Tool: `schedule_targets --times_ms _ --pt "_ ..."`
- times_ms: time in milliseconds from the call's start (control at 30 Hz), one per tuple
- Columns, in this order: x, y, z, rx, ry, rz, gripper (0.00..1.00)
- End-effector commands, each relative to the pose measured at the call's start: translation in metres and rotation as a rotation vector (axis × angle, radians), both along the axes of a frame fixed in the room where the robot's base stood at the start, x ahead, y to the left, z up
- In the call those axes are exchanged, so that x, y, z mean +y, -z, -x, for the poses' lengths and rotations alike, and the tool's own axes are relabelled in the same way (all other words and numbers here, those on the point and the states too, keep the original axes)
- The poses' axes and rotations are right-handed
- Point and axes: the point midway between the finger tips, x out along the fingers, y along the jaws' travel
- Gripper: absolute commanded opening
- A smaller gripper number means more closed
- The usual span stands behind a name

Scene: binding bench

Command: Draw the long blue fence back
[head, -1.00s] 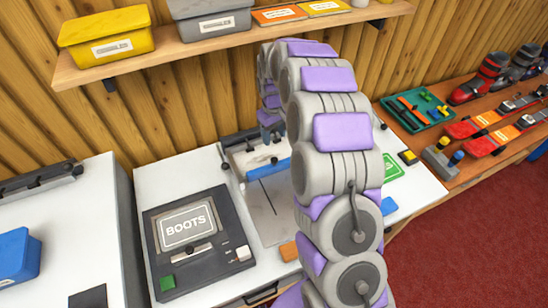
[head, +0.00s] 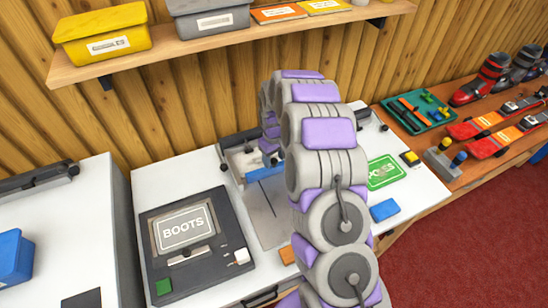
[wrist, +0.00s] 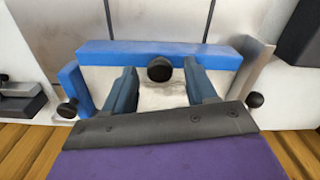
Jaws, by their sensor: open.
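The long blue fence (wrist: 225,57) runs across the upper middle of the wrist view, with a black round knob (wrist: 159,69) at its middle. A shorter blue bar (wrist: 75,86) stands at its left end. My gripper (wrist: 160,72) is open, with one finger on each side of the knob. I cannot tell whether the fingers touch it. In the head view part of the long blue fence (head: 265,173) shows on the white bench, left of my arm. My arm hides the rest of it and most of the gripper.
A dark machine with a BOOTS plate (head: 183,227) sits left of the fence. A green card (head: 385,172) and a blue block (head: 384,210) lie to the right. A shelf with a yellow bin (head: 103,31) hangs above. Ski bindings (head: 490,122) lie on the far-right bench.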

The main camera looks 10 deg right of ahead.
Motion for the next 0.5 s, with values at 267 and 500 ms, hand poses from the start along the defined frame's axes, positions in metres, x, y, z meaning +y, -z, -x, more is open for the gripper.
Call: schedule_targets --times_ms 267,500 --pt "0.0000 -0.0001 -0.0001 0.000 0.000 0.000 0.37" --pt "0.0000 -0.0002 -0.0002 0.000 0.000 0.000 0.14"
